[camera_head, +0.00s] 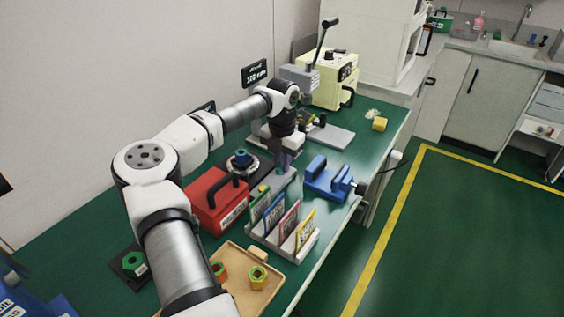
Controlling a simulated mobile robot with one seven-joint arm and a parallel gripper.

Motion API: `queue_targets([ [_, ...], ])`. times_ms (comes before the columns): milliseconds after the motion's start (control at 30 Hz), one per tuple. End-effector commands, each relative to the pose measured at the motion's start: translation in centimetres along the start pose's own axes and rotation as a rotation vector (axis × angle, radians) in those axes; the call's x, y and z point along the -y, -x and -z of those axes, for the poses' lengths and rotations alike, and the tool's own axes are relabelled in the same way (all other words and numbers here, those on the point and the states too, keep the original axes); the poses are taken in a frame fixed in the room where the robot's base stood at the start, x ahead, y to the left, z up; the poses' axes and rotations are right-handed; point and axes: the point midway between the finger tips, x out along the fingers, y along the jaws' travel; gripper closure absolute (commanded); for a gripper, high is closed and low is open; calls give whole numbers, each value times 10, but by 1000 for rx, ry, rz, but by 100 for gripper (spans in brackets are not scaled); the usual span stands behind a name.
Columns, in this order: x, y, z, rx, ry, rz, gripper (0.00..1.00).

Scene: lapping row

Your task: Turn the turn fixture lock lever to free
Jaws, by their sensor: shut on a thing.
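My gripper (283,163) points down over the middle of the green bench, and its fingers are shut. It is at the turn fixture, a low grey and dark assembly (264,168) behind the card rack. The lock lever is hardly visible; the fingers and wrist hide it, so its angle cannot be told. The fingers appear closed around the lever's handle. A round part with a blue top (240,157) sits just left of the gripper.
A red box (213,205) with a black handle and a rack of coloured cards (284,232) stand in front. A blue vise (328,180) is close on the right. A yellow machine (330,80) is behind. A wooden tray (240,290) lies at the front.

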Motion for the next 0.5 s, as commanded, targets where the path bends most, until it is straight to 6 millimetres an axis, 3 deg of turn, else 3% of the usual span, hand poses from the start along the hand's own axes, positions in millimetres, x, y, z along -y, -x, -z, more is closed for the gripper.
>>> queue_targets([
  [367, -1, 0, 1, -1, 6, -1, 100],
  [400, -1, 0, 1, -1, 6, -1, 80],
  [500, -1, 0, 0, -1, 5, 0, 67],
])
